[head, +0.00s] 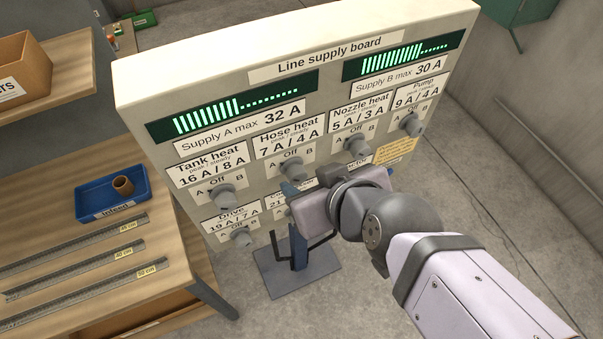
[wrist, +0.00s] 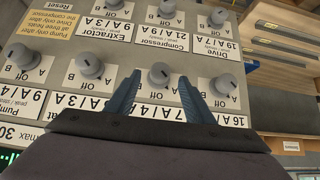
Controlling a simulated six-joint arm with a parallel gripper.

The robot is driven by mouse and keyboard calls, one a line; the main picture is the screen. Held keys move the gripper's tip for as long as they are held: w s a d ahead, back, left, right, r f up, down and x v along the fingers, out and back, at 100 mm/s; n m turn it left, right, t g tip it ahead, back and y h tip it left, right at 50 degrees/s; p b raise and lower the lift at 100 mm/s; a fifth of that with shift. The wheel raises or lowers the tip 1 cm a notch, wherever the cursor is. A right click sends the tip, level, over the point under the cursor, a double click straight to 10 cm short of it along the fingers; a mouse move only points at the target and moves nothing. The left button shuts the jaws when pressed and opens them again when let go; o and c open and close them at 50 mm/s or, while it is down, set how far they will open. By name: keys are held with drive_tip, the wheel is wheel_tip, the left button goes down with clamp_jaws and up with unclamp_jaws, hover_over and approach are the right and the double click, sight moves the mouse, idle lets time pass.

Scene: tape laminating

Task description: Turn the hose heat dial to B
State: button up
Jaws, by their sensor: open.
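The hose heat dial (head: 293,168) is a grey knob under the label "Hose heat 7 A / 4 A" on the line supply board (head: 150,100), with A, Off and B printed around it. Its pointer setting is too small to read surely. In the wrist view, where the board appears upside down, the hose heat dial (wrist: 160,75) lies between the two blue fingertips. My gripper (head: 338,180) is open and empty in front of the board, just below and right of this dial in the head view. I cannot tell the gap in depth; no contact shows.
The tank heat dial (head: 224,196) and nozzle heat dial (head: 357,146) flank the hose dial closely. The pump dial (head: 410,124) is further right and the drive dial (head: 241,237) is lower left. My arm hides part of the lower row. A blue tray (head: 88,208) sits on the bench.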

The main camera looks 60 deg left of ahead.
sight(300, 178)
drive_tip(key=shift+x, duration=2.05)
drive_tip(key=c, duration=1)
